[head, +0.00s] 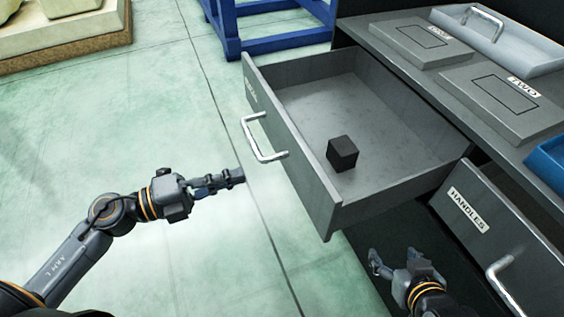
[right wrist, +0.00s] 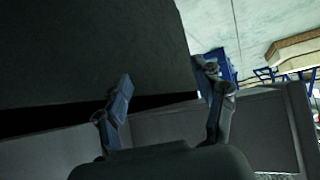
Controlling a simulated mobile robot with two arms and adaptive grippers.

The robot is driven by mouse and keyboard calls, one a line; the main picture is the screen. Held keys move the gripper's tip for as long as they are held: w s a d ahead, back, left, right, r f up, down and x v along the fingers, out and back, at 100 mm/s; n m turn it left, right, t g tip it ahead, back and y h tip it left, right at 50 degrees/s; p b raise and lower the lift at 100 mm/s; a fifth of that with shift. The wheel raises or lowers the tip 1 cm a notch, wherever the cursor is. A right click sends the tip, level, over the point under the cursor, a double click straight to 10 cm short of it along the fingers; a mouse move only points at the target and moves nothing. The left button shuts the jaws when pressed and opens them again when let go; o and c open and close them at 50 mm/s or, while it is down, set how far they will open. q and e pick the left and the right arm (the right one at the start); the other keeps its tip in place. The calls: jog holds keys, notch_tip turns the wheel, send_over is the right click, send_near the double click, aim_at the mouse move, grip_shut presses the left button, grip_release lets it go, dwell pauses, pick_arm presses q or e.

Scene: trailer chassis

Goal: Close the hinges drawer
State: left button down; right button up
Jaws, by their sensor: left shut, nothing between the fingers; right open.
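The hinges drawer (head: 292,150) is pulled far out of the grey cabinet in the head view. Its label (head: 251,96) is turned at a steep angle and hard to read. A silver handle (head: 262,140) is on its front, and a black cube (head: 342,153) lies inside. My left gripper (head: 238,177) is shut and empty, left of the drawer front and apart from the handle. My right gripper (head: 392,262) is open, low beside the near side of the drawer. In the right wrist view its open fingers (right wrist: 165,100) have nothing clearly between them.
The handles drawer (head: 468,209) is partly open at the lower right, with its own silver handle (head: 503,287). Two grey plates (head: 505,103), a grey tray (head: 500,40) and a blue tray (head: 548,160) lie on the cabinet top. A blue frame (head: 270,40) stands behind.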

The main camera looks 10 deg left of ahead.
aim_at(295, 158)
pick_arm(q)
jog(key=x, duration=1)
jog(key=shift+w+d, duration=0.2)
pick_arm(e)
jog(key=shift+s+d+f+g, duration=0.2)
jog(key=shift+s+f+g, duration=0.35)
jog(key=shift+s, duration=0.1)
